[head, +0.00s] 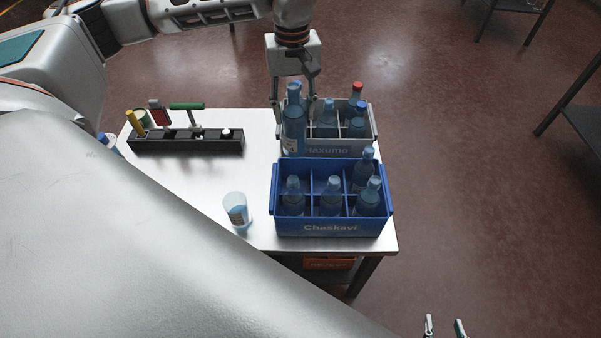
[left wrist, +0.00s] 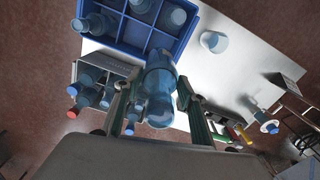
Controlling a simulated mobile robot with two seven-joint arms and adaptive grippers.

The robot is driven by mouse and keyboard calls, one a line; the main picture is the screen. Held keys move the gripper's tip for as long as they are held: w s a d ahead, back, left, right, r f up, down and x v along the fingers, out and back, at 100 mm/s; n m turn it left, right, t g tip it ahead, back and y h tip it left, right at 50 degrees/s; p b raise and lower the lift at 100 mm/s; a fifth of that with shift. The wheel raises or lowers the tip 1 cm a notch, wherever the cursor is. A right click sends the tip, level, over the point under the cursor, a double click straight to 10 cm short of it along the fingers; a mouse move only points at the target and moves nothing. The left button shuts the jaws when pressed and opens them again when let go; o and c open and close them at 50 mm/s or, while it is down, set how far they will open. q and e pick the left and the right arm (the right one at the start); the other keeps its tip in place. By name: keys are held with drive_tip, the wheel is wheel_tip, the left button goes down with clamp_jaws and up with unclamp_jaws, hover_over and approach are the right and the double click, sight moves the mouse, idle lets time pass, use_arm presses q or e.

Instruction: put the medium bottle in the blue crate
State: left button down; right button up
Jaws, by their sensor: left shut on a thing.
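My left gripper (head: 292,104) is shut on a clear blue bottle (head: 293,132), roughly upright, at the left end of the grey crate and behind the blue crate. In the left wrist view the bottle (left wrist: 159,82) is between the fingers. I cannot tell its size class for sure. The blue crate (head: 330,228) holds bottles in all three front compartments and the back right one; its back left and back middle compartments look empty. The blue crate also shows in the left wrist view (left wrist: 127,47). My right gripper (head: 445,328) is open and empty at the bottom edge.
A grey crate (head: 340,151) with several bottles, one red-capped, stands directly behind the blue crate. A clear labelled cup (head: 236,210) stands left of the blue crate. A black rack (head: 185,146) with tools is at the back left. The white table (head: 225,176) is bare between them.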

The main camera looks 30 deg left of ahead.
sight(295, 156)
use_arm(q)
wheel_tip(295, 156, down, 14)
drive_tip(key=shift+f+b, duration=0.15)
drive_tip(key=shift+b, duration=0.35)
drive_tip(key=shift+f, duration=0.8)
wheel_tip(295, 156, down, 3)
drive_tip(key=shift+f, duration=0.2)
drive_tip(key=c, duration=1.2)
unclamp_jaws()
drive_tip(key=shift+c, duration=0.2)
